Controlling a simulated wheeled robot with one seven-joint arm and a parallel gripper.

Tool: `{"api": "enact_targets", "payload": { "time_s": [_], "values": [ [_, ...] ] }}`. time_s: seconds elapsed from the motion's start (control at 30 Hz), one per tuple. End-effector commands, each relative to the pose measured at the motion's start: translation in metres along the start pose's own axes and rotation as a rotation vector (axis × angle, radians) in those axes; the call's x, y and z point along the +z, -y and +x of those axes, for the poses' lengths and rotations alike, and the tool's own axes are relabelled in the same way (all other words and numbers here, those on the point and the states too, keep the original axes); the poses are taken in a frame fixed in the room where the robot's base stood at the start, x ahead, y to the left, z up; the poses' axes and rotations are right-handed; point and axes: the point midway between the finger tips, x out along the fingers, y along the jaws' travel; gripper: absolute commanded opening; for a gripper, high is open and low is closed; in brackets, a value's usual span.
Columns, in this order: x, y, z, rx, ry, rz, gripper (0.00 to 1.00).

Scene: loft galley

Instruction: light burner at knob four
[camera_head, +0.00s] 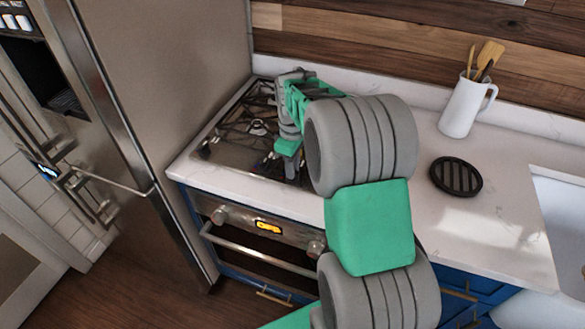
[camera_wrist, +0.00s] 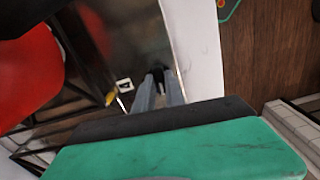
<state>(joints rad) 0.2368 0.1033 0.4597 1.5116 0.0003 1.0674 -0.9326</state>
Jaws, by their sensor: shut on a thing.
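The gas cooktop (camera_head: 222,150) is set in the white counter at the left, with dark grates (camera_head: 255,105) over its burners. I see no flame. My gripper (camera_head: 291,170) points down at the cooktop's front right part. In the wrist view its grey fingers with black tips (camera_wrist: 159,78) are close together, low over the shiny cooktop plate (camera_wrist: 140,40), shut on a small dark thing that looks like a control knob. The tips mostly hide it. My arm covers the cooktop's right side in the head view, so the knob row and its numbering cannot be made out.
The oven front has a knob (camera_head: 218,214), another knob (camera_head: 316,246), a lit display (camera_head: 268,226) and a handle (camera_head: 255,250). A tall fridge (camera_head: 165,80) stands left. A black trivet (camera_head: 456,177) and white utensil jug (camera_head: 464,107) stand right. A red rounded thing (camera_wrist: 25,65) shows in the wrist view.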

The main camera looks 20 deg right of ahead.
Motion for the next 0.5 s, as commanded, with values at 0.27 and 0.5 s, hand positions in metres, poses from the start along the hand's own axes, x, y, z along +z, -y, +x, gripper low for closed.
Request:
{"api": "enact_targets", "payload": {
  "time_s": [0.27,0.5],
  "values": [
    [-0.0007,-0.0004,-0.0007,0.002,-0.002,-0.221,0.00],
    [-0.0008,-0.0004,-0.0009,0.002,-0.002,-0.344,0.00]
  ]
}}
